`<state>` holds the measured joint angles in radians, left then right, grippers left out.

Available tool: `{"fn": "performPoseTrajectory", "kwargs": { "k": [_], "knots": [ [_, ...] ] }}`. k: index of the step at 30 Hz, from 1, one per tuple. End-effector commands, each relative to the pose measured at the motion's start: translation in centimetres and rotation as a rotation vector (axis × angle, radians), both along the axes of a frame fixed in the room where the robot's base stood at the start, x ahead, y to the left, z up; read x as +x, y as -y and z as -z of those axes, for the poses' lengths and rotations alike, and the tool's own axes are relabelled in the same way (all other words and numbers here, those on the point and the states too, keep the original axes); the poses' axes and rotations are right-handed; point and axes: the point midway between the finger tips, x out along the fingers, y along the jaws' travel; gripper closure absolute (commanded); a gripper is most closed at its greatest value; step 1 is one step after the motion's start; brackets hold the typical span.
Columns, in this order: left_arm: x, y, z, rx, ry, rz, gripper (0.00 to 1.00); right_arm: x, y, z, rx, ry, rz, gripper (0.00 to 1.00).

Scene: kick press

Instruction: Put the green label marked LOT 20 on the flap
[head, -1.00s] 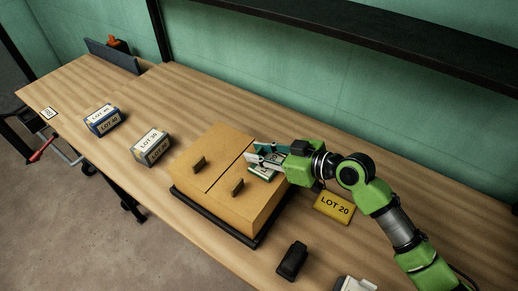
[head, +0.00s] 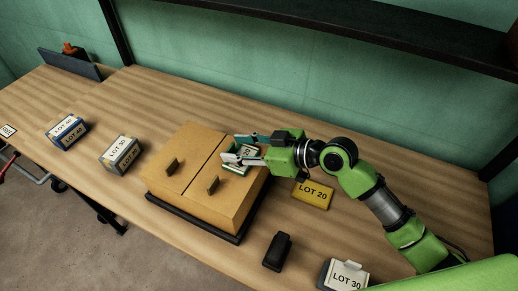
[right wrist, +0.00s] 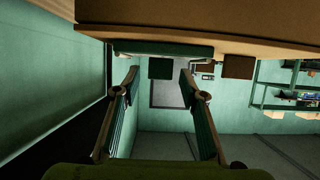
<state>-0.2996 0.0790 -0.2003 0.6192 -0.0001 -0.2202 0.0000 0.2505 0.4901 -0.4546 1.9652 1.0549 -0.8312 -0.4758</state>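The cardboard box (head: 215,205) has two top flaps, each with a small upright brown tab. The green label (head: 245,157) with a white face reading "20" lies at the far right part of the right flap (head: 220,168). In the right wrist view its green edge (right wrist: 165,48) shows flat against the cardboard. My right gripper (head: 235,149) is open, with its fingers apart on either side of the label. They partly hide it in the head view. In the right wrist view the open fingers (right wrist: 158,80) have a clear gap between them. My left gripper is out of view.
A yellow LOT 20 block (head: 313,195) lies right of the box. A LOT 30 block (head: 121,154) and a blue LOT 40 block (head: 67,132) stand left. A black object (head: 277,252) and a white LOT 30 piece (head: 346,274) are at front right. A dark shelf (head: 400,50) overhangs the back.

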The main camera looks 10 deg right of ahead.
Motion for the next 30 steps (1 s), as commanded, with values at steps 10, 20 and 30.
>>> {"fn": "performPoseTrajectory", "kwargs": {
  "k": [10,20,30],
  "knots": [
    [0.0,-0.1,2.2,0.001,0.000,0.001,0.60,-3.8,5.6,-2.3,-0.006,0.000,0.000,0.61],
    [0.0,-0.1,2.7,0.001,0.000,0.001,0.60,-5.0,7.4,-3.6,-0.001,-0.001,-0.001,0.61],
    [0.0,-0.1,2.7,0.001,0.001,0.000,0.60,-5.0,7.4,-3.7,0.000,0.000,-0.001,0.61]
  ]
}}
